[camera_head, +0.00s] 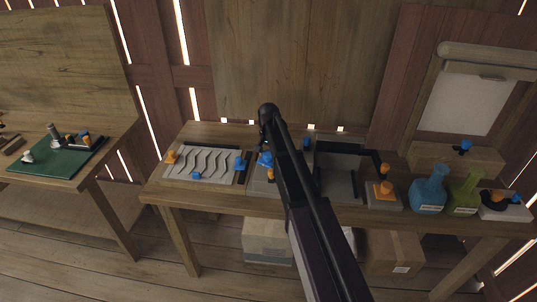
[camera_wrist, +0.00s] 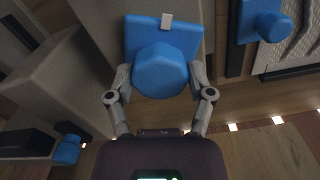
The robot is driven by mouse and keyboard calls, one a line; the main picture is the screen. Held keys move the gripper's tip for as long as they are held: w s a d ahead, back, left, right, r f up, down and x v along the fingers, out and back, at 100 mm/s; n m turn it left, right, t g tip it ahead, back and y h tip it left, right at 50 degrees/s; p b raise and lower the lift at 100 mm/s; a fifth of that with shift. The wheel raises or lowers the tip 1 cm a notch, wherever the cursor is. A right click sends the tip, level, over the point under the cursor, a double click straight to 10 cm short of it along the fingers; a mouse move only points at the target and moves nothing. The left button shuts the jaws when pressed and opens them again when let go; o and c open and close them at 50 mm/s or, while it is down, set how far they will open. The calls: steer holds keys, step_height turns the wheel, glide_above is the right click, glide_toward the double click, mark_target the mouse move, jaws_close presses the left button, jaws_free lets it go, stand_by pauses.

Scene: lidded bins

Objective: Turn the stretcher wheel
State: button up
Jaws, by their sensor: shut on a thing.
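A blue faceted knob (camera_wrist: 165,72) stands on a blue square plate (camera_wrist: 188,38) with a small pale tab at its edge; I cannot tell for sure that it is the stretcher wheel. My gripper (camera_wrist: 160,84) has its two grey fingers on opposite sides of the knob and is shut on it. In the head view a blue knob (camera_head: 265,160) shows beside my arm on a grey box on the workbench. My dark arm crosses the middle of that view and hides my fingers and part of the box.
The workbench (camera_head: 225,196) also carries a panel with wavy slots (camera_head: 200,164), an open grey bin (camera_head: 338,183), an orange knob (camera_head: 384,188), a blue flask (camera_head: 430,190) and a green flask (camera_head: 463,194). Boxes (camera_head: 393,252) stand underneath. A green mat (camera_head: 55,160) with small parts lies on the left table.

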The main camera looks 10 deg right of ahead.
steer(key=shift+m, duration=1.4)
steer(key=o, duration=1.1)
